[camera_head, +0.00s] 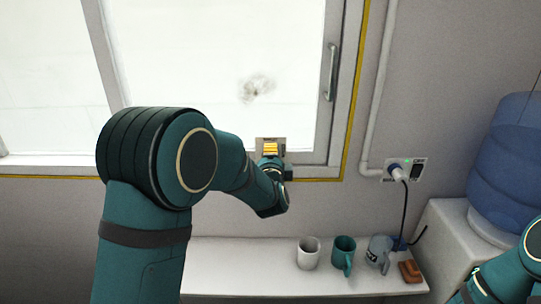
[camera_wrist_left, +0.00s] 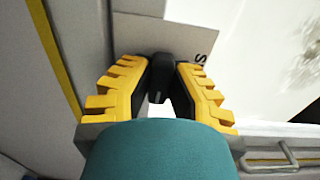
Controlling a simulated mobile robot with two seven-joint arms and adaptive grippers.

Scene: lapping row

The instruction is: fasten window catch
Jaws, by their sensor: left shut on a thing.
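The window catch (camera_wrist_left: 162,66) is a black lever, seen in the left wrist view in front of a light grey plate (camera_wrist_left: 195,42) with a dark letter on it. My left gripper (camera_wrist_left: 160,80) has yellow, toothed fingers on both sides of the lever and is shut on it. In the head view, the left gripper (camera_head: 270,149) is at the window's bottom frame, in front of the plate (camera_head: 270,139); the lever is hidden there. The window (camera_head: 215,75) has a pale pane. My right arm shows at the lower right; its fingers are out of view.
A vertical handle (camera_head: 331,72) is on the window's right frame. Below stands a white shelf (camera_head: 245,268) with a white mug (camera_head: 308,254), a teal mug (camera_head: 343,252) and a grey-blue mug (camera_head: 378,250). A socket (camera_head: 404,169) with a plugged cable and a blue water bottle (camera_head: 505,155) are right.

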